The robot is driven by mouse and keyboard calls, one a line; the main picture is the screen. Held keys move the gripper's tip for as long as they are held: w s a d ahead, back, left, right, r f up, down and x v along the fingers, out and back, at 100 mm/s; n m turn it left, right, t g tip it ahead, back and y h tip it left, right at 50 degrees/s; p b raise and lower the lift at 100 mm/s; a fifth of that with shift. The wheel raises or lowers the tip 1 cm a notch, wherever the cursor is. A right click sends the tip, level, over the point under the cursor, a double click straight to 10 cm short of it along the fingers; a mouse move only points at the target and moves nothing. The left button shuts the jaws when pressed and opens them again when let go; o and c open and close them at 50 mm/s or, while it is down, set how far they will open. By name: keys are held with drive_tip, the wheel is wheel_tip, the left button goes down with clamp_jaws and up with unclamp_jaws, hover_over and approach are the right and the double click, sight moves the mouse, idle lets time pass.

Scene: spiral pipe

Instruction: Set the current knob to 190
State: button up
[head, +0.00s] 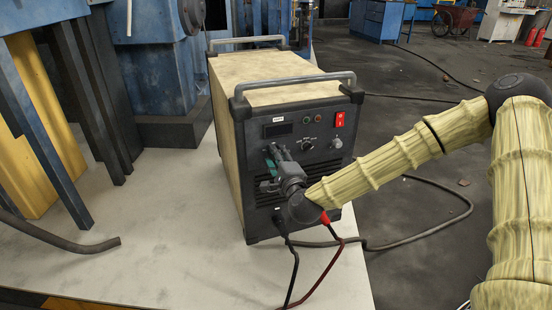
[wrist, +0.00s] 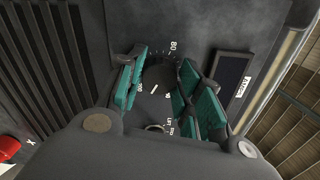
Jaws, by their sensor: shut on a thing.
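The welding machine (head: 227,120) stands on a pale platform, its dark front panel facing me. My gripper (head: 271,160) reaches the left part of this panel, below the display, and hides the knob there in the head view. In the wrist view, a dark round knob (wrist: 160,74) with a ring of white marks sits between the teal finger pads of my gripper (wrist: 157,86). The pads are shut on it. An "80" shows at the top of the ring; other numbers are partly hidden or too small to read. A short white mark shows on the knob's lower face.
A small display (head: 278,130), another knob (head: 308,146) and a red switch (head: 340,119) are on the panel. A metal handle (head: 294,80) spans the top front edge. Black and red cables (head: 333,250) hang from the lower front.

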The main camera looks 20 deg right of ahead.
drive_tip(key=o, duration=1)
drive_tip(key=shift+s, duration=0.1)
drive_tip(key=s, duration=1.1)
drive_tip(key=shift+s+d, duration=0.25)
drive_tip(key=shift+s, duration=0.15)
